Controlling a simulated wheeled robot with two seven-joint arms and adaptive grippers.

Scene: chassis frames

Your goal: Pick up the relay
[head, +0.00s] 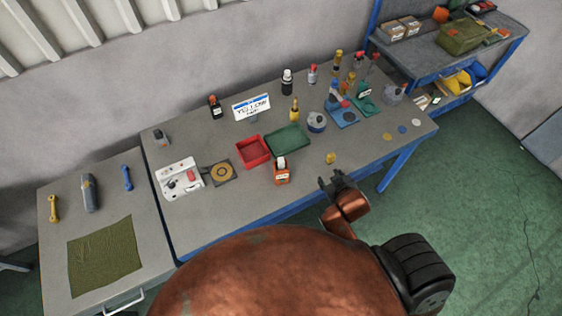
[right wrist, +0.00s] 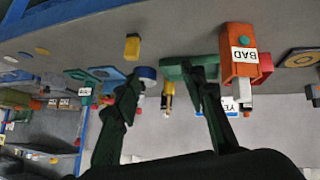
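A small yellow block (head: 330,158), which may be the relay, stands near the table's front edge. It also shows in the right wrist view (right wrist: 132,46), with a dark top or base. I cannot tell for certain that it is the relay. My right gripper (head: 333,181) is at the front edge of the table, close to this block and apart from it. In the right wrist view its two dark fingers (right wrist: 168,82) are spread, with nothing held between them. My left gripper is not in view.
An orange box labelled BAD (head: 282,172) stands left of my right gripper. A red tray (head: 253,151) and a green tray (head: 288,140) lie behind it. Bottles and tools crowd the back right; several flat discs (head: 402,129) lie at the right end.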

